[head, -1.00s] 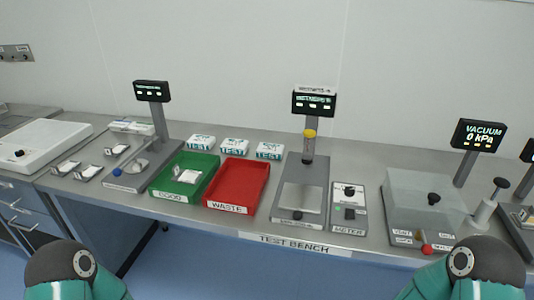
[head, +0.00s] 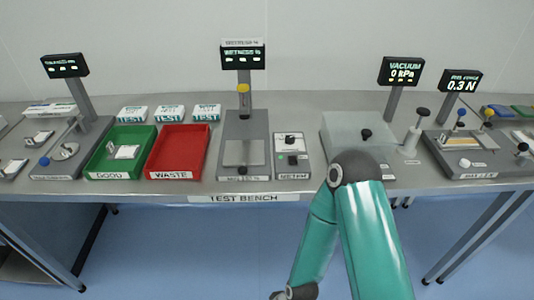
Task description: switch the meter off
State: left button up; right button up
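The meter (head: 282,167) is a small grey and white box on the bench, right of the tall-post station with the screen. It has a black knob (head: 291,140) near its back and a dark square control (head: 292,160) near its front. The control's position is too small to tell. My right arm comes in at the bottom, its elbow in front of the bench right of the meter. It bends down, and its gripper is not clearly visible. My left gripper is out of view.
A red WASTE tray (head: 206,153) and a green GOOD tray (head: 92,163) stand left. A vacuum chamber (head: 345,126) stands right of the meter, partly behind my arm. Screens on posts rise behind. The bench front edge before the meter is clear.

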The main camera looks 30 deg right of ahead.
aim_at(292, 159)
jog(key=z, duration=1.45)
jog(key=i, duration=0.1)
jog(key=u, duration=2.25)
jog(key=k, duration=0.8)
jog(key=z, duration=1.1)
jog(key=i, duration=0.3)
jog(key=z, duration=0.05)
